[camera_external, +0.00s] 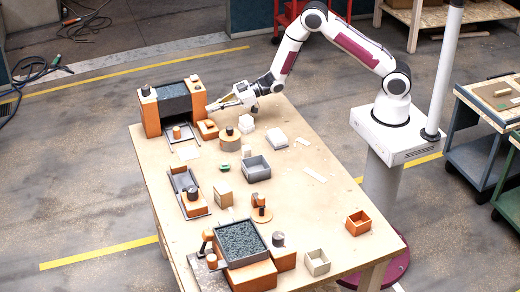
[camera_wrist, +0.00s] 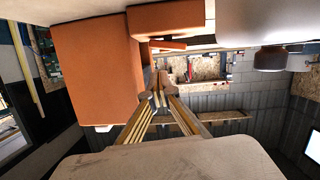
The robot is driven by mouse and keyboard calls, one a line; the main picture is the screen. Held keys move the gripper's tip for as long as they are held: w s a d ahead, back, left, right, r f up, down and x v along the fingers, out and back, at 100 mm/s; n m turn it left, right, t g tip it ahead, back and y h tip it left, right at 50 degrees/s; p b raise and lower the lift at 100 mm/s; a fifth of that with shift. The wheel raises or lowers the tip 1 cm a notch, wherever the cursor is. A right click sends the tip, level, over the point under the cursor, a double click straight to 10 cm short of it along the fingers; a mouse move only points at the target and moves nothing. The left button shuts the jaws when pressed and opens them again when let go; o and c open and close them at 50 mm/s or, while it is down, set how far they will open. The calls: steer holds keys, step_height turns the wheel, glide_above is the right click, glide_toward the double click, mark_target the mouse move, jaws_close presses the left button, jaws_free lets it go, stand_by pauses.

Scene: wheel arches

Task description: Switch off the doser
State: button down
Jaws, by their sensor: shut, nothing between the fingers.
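No label shows which machine is the doser. At the far left end of the table stands an orange arch machine (camera_external: 149,114) with a dark hopper (camera_external: 174,98) between its two pillars. A small orange box with a knob (camera_external: 207,128) stands just in front of its right pillar. My gripper (camera_external: 211,106) is beside the right pillar, low over the table. In the wrist view its fingers (camera_wrist: 157,84) are shut and empty. A large orange block (camera_wrist: 95,62) fills the left there, and a smaller orange block with a thin orange bar (camera_wrist: 162,45) lies just beyond the fingertips. Contact cannot be told.
White blocks (camera_external: 246,124) and a round brown piece with a black knob (camera_external: 230,140) stand near my gripper. A grey bin (camera_external: 256,168) is mid-table. Another orange machine with a dark-filled tray (camera_external: 240,242) is at the front. The table's right side is mostly free.

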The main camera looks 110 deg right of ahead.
steer(key=v, duration=1)
steer(key=shift+d+r, duration=0.45)
steer(key=shift+d, duration=0.1)
steer(key=shift+r, duration=0.1)
steer(key=s+a+r+g+h, duration=0.1)
steer(key=s+a+r+g, duration=0.2)
steer(key=a+r, duration=0.4)
steer(key=s+a+r+g+h, duration=0.2)
steer(key=s+a+r, duration=0.2)
steer(key=r, duration=0.4)
steer(key=s+a+r+g+y, duration=0.1)
steer(key=s+a+g, duration=0.1)
steer(key=s+a, duration=0.7)
steer(key=s+a+r+m+g+y, duration=0.1)
steer(key=s+a+g+y, duration=0.1)
steer(key=s+a, duration=0.7)
steer(key=s, duration=0.8)
steer(key=shift+r+g+y, duration=0.25)
steer(key=shift+g+y, duration=0.05)
steer(key=c, duration=2.8)
jaws_free()
